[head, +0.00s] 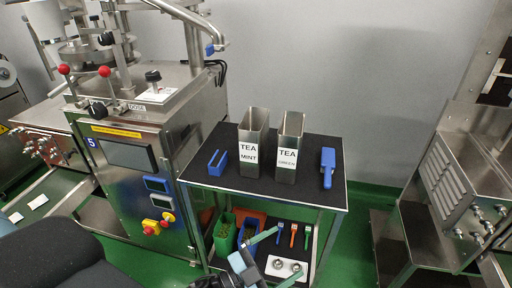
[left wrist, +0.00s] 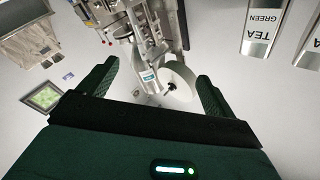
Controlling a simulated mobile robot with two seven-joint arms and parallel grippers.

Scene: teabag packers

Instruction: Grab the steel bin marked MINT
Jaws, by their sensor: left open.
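The steel bin marked MINT (head: 254,127) is a tall open-topped metal box with a white TEA MINT label. It stands upright on the black top of the cart in the head view. A matching bin marked GREEN (head: 291,132) stands just to its right. My left gripper (head: 289,250) is open and empty, low in front of the cart and well short of the bins. In the left wrist view its two green fingers (left wrist: 155,85) are apart with nothing between them. The GREEN bin (left wrist: 262,30) appears upside down there, with another TEA-labelled bin (left wrist: 310,40) cut off at the right edge.
On the cart top (head: 215,143) are a blue holder (head: 217,163) left of the bins and a blue tool (head: 327,166) at right. The lower shelf holds green and blue containers and small scoops. A packing machine (head: 130,160) stands close at left.

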